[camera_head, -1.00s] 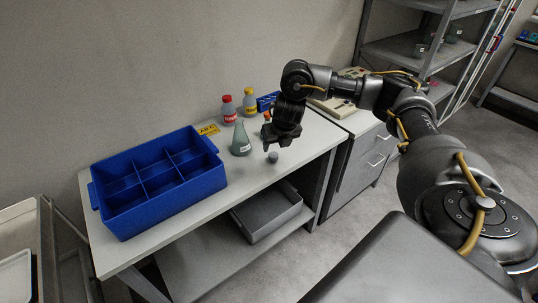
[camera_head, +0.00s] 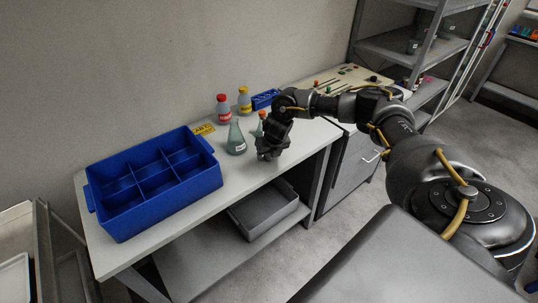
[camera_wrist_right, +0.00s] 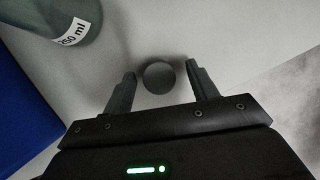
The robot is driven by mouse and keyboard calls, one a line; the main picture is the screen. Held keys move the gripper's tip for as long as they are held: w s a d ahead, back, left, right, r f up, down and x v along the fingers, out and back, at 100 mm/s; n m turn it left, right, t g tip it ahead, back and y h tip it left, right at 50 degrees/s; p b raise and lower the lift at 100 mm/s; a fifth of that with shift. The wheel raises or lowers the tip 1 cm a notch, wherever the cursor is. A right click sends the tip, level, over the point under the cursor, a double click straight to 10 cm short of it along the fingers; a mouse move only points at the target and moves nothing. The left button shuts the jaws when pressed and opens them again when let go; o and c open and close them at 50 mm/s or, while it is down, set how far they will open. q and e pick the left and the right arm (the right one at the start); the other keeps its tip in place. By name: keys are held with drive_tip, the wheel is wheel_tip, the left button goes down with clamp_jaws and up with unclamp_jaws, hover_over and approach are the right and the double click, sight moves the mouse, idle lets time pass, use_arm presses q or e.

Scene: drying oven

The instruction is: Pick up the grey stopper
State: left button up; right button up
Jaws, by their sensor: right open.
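The grey stopper (camera_wrist_right: 159,77) is a small round disc seen from above on the light table top in the right wrist view. It lies between the tips of my right gripper (camera_wrist_right: 160,88), with a visible gap to each finger. The right gripper is open. In the head view the right gripper (camera_head: 268,154) is low over the table, just right of the flask, and hides the stopper. My left gripper is not in view.
A green-grey conical flask (camera_head: 236,140) stands close by; its "250 ml" label shows in the right wrist view (camera_wrist_right: 75,32). A blue divided crate (camera_head: 112,222) fills the table's left part. Red-capped (camera_head: 224,112) and yellow-capped (camera_head: 244,102) bottles stand behind. An orange-topped item (camera_head: 262,116) is behind the gripper.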

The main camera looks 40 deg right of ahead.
drive_tip(key=shift+c, duration=0.2)
drive_tip(key=c, duration=1)
